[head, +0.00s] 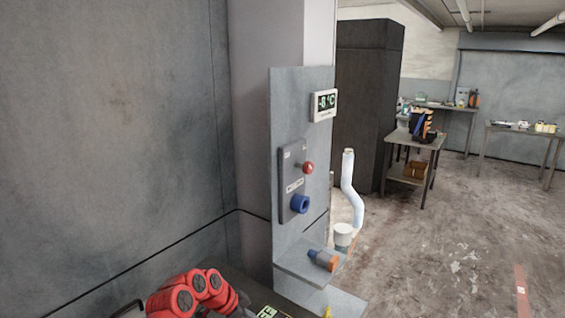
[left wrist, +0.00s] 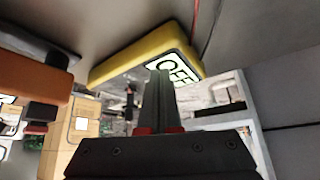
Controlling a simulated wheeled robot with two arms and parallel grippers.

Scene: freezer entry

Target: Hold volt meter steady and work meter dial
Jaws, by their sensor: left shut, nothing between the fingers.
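A yellow-cased device with a pale lit display, likely the volt meter (left wrist: 125,62), is at upper centre in the left wrist view. Dark characters show on its display, and no dial can be made out. Part of a similar lit display (head: 267,312) shows at the bottom edge of the head view. My left gripper (left wrist: 160,76) is shut and empty, its fingertips overlapping the display's lower edge; I cannot tell whether they touch it. In the head view my red left arm comes in at the bottom left, and its fingertips are not clear. My right gripper is in neither view.
A grey panel carries a temperature display (head: 324,105), a red knob (head: 308,168) and a blue round fitting (head: 300,204). An orange block (left wrist: 30,78) is at left in the wrist view. Open floor lies right.

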